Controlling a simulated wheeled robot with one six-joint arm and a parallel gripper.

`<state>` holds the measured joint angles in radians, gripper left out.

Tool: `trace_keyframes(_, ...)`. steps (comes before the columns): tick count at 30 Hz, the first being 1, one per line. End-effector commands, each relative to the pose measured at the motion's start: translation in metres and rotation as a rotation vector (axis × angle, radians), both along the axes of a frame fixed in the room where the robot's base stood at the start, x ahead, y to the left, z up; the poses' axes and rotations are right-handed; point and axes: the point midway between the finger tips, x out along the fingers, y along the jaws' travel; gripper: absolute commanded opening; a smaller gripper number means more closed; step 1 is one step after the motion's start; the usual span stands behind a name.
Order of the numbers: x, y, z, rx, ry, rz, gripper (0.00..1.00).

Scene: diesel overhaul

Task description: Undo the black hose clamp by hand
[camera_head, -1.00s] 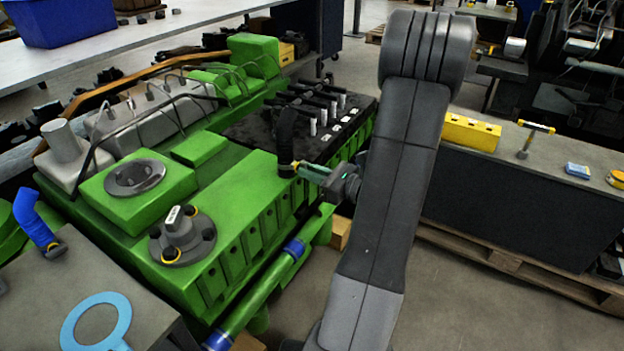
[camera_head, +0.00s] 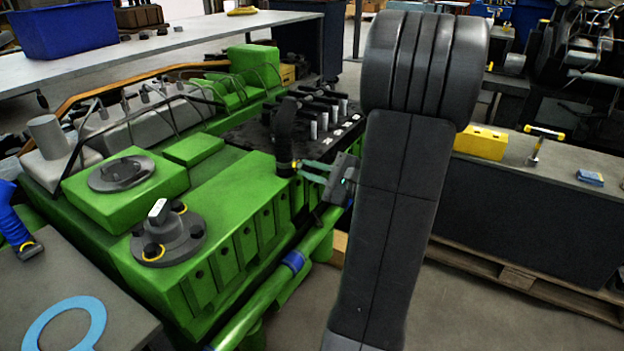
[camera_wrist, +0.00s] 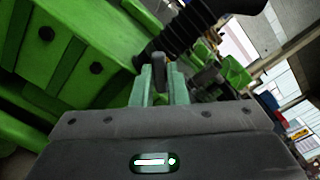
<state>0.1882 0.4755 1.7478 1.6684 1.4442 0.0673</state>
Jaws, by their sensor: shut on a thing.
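The black ribbed hose (camera_head: 284,125) stands upright on the green engine block, near its right edge. The black hose clamp (camera_wrist: 158,68) shows in the wrist view as a small dark piece between the fingertips, at the foot of the hose (camera_wrist: 190,30). My gripper (camera_head: 300,168) reaches in from the right at the hose's foot. Its two green fingers (camera_wrist: 160,84) are shut on the dark clamp piece. In the head view the clamp is too small and too covered by the fingers to tell its state.
The green engine (camera_head: 215,200) fills the left and middle. A row of black parts (camera_head: 318,108) stands just behind the hose. A grey bench with a yellow block (camera_head: 480,139) stands at the right. Open floor (camera_head: 460,290) lies between engine and bench.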

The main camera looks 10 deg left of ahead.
Motion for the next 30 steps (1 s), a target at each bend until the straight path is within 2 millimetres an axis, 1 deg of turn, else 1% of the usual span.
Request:
trace_keyframes(1,0.0004,0.0013,-0.0022,-0.007,-0.024,0.001,0.00)
trace_keyframes(9,0.0005,0.0010,-0.0002,-0.033,-0.097,0.001,0.00)
trace_keyframes(24,0.0004,0.0007,0.0007,-0.038,-0.110,0.000,0.00)
trace_keyframes(25,0.0004,0.0007,0.0007,-0.038,-0.110,0.000,0.19)
trace_keyframes(27,0.0003,0.0006,0.0006,-0.038,-0.110,0.000,0.33)
trace_keyframes(28,0.0003,0.0006,0.0005,-0.038,-0.110,0.000,0.35)
trace_keyframes(30,0.0003,0.0005,0.0004,-0.039,-0.109,0.000,0.35)
